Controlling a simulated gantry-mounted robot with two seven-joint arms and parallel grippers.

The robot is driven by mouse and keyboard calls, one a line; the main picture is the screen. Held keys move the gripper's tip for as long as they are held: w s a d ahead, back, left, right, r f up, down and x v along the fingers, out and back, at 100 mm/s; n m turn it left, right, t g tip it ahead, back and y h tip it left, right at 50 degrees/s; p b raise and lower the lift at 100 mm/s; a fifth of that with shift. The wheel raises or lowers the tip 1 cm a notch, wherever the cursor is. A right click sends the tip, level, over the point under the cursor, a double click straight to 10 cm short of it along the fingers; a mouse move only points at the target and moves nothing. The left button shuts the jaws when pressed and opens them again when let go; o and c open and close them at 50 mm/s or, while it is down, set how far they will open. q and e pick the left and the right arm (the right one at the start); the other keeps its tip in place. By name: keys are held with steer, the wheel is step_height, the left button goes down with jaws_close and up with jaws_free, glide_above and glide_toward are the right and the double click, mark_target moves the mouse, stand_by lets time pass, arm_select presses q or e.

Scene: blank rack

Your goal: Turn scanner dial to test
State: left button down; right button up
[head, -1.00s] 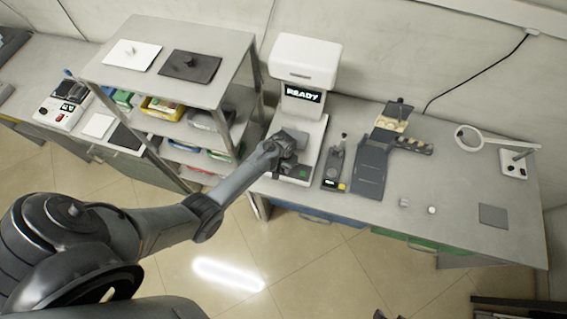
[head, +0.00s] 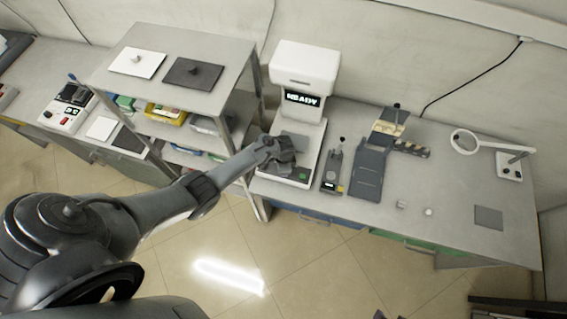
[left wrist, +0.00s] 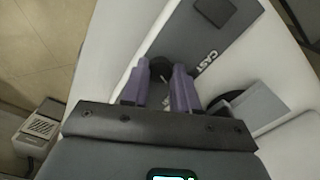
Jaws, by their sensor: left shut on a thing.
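The white scanner (head: 305,68) stands on the bench, with a display (head: 302,99) that seems to read READY. My left gripper (head: 278,160) is over the left front of the scanner's base. In the left wrist view, the purple fingers of my left gripper (left wrist: 160,85) are closed around a dark round knob (left wrist: 160,66), apparently the dial, mostly hidden between them. It sits at a grey panel (left wrist: 205,45) lettered CAST; the rest of the dial's markings are hidden. My right gripper is not in view.
A metal rack (head: 215,85) with trays stands left of the scanner, close to my left arm. A dark handheld device (head: 332,170) and a grey stand (head: 370,175) are right of the scanner. A ring magnifier (head: 465,142) stands farther right.

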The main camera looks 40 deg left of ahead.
arm_select(q)
steer(key=m, duration=0.4)
steer(key=shift+m, duration=0.3)
stand_by(0.3)
steer(key=c, duration=0.8)
jaws_free()
steer(key=shift+c, duration=0.2)
steer(key=shift+r, duration=0.6)
step_height(320, 180, up, 10)
steer(key=p, duration=0.3)
steer(key=shift+f, duration=0.2)
